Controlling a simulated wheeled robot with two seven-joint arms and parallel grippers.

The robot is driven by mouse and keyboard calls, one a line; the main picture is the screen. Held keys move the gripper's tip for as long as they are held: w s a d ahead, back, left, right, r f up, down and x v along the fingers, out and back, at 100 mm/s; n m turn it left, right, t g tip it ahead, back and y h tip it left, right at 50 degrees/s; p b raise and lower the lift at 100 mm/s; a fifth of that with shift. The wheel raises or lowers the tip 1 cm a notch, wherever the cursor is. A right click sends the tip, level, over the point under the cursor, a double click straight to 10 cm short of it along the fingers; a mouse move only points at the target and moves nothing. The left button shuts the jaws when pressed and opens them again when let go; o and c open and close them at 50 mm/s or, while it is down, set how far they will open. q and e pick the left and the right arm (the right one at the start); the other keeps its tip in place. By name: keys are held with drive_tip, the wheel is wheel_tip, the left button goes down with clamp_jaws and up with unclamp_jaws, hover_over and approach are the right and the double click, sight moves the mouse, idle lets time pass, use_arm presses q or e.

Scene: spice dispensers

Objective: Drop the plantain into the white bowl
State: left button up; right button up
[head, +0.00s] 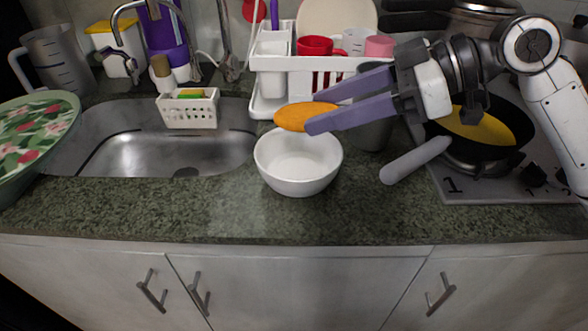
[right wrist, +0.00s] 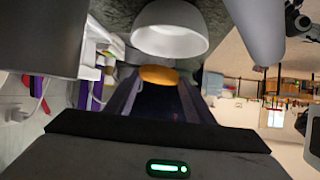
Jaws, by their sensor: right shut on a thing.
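The plantain is a flat, oval orange-brown slice (head: 303,117), held between the purple fingertips of my right gripper (head: 318,109). It also shows in the right wrist view (right wrist: 158,74). The white bowl (head: 298,178) stands empty on the counter right of the sink. In the head view the plantain is over the bowl's back rim, and it appears raised above it. In the right wrist view the bowl (right wrist: 170,42) is just beyond the plantain. My left gripper is in neither view.
A black pan (head: 446,129) with a yellow inside sits on the stove (head: 500,192) at the right, its grey handle pointing toward the bowl. A white dish rack (head: 310,64) with cups stands behind the bowl. The sink (head: 160,150) is to the left. The counter in front is clear.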

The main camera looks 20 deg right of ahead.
drive_tip(key=o, duration=1.4)
drive_tip(key=shift+o, duration=0.2)
drive_tip(key=shift+r, duration=0.1)
drive_tip(key=v, duration=1)
drive_tip(key=shift+b, duration=0.45)
drive_tip(key=shift+s+d, duration=0.1)
